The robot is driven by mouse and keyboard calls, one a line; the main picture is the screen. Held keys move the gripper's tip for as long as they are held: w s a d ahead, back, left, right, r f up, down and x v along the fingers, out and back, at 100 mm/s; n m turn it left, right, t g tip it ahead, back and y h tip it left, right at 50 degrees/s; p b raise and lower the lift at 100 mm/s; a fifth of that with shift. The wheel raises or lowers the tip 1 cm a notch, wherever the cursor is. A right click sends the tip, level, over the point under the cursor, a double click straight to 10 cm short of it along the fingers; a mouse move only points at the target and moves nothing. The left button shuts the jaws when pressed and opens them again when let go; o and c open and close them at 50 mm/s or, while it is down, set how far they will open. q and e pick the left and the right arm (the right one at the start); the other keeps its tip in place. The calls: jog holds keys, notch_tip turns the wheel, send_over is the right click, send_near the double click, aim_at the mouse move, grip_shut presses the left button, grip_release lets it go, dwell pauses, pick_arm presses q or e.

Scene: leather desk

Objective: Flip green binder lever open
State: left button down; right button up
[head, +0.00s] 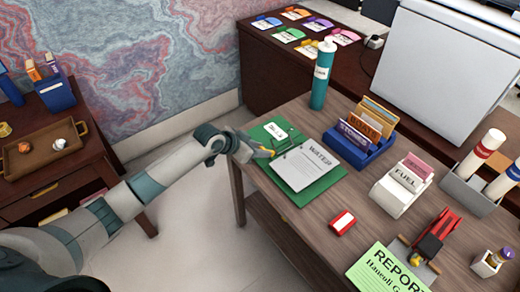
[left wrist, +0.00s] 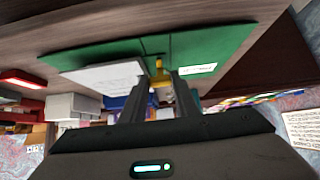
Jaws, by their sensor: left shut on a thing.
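The green binder (head: 322,187) lies open on the wooden desk, with white paper (head: 305,167) on its right side and a small white label on its left cover. It also shows as a green sheet in the left wrist view (left wrist: 210,48). My left gripper (head: 262,152) is at the binder's near left edge, by its middle. In the left wrist view, the yellow lever (left wrist: 158,66) is between the fingertips of my left gripper (left wrist: 158,82), which is shut on it. The lever's exact angle is hard to tell. My right gripper is not in view.
A teal bottle (head: 322,74) and a blue file holder (head: 358,149) stand behind the binder. A red and white box (head: 342,222) lies in front, near a green report sheet (head: 384,272). A side table with a tray (head: 38,165) is at left.

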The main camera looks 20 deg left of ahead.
pick_arm(q)
jog(key=shift+w+r, duration=0.1)
jog(key=shift+r, duration=0.05)
jog(key=c, duration=1.4)
grip_release()
jog(key=shift+o, duration=0.2)
jog(key=b+v, duration=0.3)
jog(key=v, duration=1.4)
jog(key=shift+s, duration=0.3)
jog(key=shift+a, duration=0.15)
